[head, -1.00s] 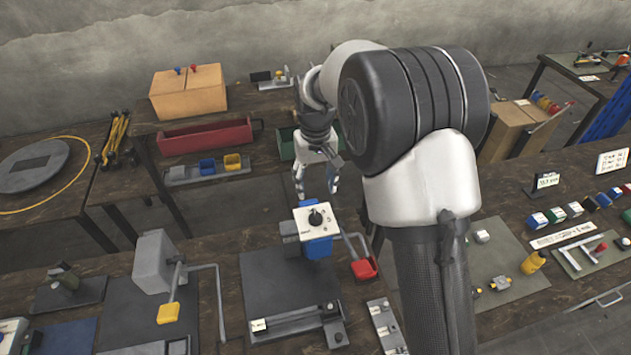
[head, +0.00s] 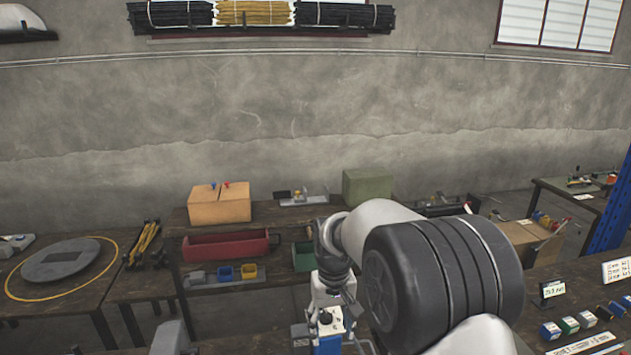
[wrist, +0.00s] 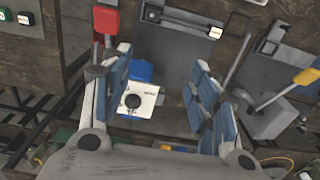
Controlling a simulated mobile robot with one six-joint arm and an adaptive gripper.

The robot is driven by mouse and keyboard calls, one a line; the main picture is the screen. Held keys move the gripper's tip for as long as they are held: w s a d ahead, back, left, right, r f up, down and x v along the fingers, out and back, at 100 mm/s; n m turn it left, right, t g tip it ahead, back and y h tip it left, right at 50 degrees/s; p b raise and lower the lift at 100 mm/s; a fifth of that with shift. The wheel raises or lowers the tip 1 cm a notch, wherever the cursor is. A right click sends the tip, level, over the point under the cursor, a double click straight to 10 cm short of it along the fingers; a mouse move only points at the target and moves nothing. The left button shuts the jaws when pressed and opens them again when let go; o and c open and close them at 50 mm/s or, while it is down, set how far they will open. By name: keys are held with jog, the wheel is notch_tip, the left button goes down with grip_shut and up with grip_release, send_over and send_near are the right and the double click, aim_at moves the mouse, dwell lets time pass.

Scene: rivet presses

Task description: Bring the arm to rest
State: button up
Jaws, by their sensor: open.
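My arm crosses the right of the head view, and its large dark joint fills the lower middle. My gripper (wrist: 160,88) is open in the wrist view, with blue-grey pads apart on each side and nothing held between them. Beyond the fingers, a blue and white box with a black dial (wrist: 140,101) shows in the gap, nearer the left finger. In the head view the dial box (head: 327,320) sits low, just below my wrist; the fingertips are hard to make out there.
A red-handled lever (wrist: 105,20) is by the left finger, and a yellow-handled press (wrist: 278,112) is at the right. Behind the arm, a shelf bench carries a red tray (head: 225,246), an orange box (head: 219,204) and small bins.

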jog(key=s+d+r+m+t+b, duration=0.1)
jog(key=s+d+r+b, duration=0.1)
jog(key=s+d+b, duration=0.3)
jog(key=s+d+r+t+b, duration=0.1)
jog(key=s+d+r+b, duration=0.2)
jog(key=s, duration=0.5)
jog(key=s+d+f+t+b, duration=0.1)
jog(key=s+f+b, duration=0.2)
jog(key=s, duration=0.5)
jog(key=s+d+f+m+t+b, duration=0.1)
jog(key=s+f+b, duration=0.3)
jog(key=s, duration=0.4)
jog(key=shift+s+d+f+b, duration=0.2)
jog(key=shift+d+f+b, duration=0.1)
jog(key=shift+b, duration=0.2)
jog(key=shift+c, duration=0.2)
